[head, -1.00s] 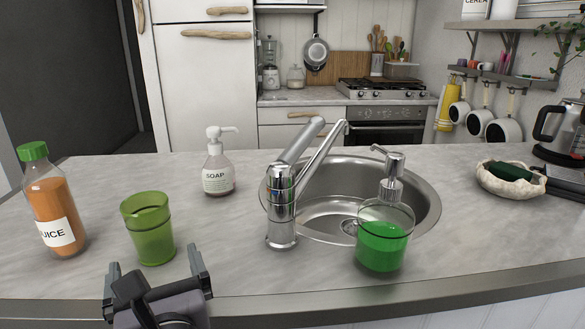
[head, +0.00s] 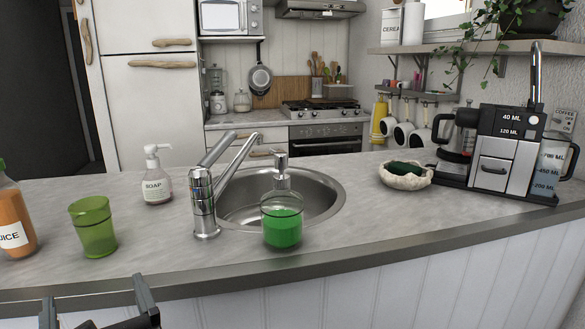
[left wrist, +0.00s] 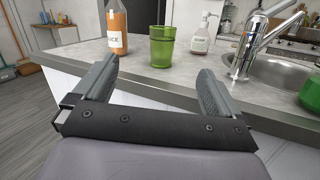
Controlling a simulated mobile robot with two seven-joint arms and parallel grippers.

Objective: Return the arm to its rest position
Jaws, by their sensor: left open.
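My left gripper (head: 97,306) is at the bottom left of the head view, in front of the counter's front edge. In the left wrist view its two fingers (left wrist: 156,82) stand wide apart with nothing between them. The green cup (head: 93,228) stands upright on the counter beyond the gripper, apart from it; it also shows in the left wrist view (left wrist: 162,47). My right gripper is not in view.
The counter (head: 350,215) holds a juice bottle (head: 14,220), a soap bottle (head: 157,180), a tap (head: 205,200), a sink (head: 320,190), a green dispenser (head: 282,220), a bowl (head: 405,180) and a coffee machine (head: 495,160). Open floor (left wrist: 30,110) lies left of the counter.

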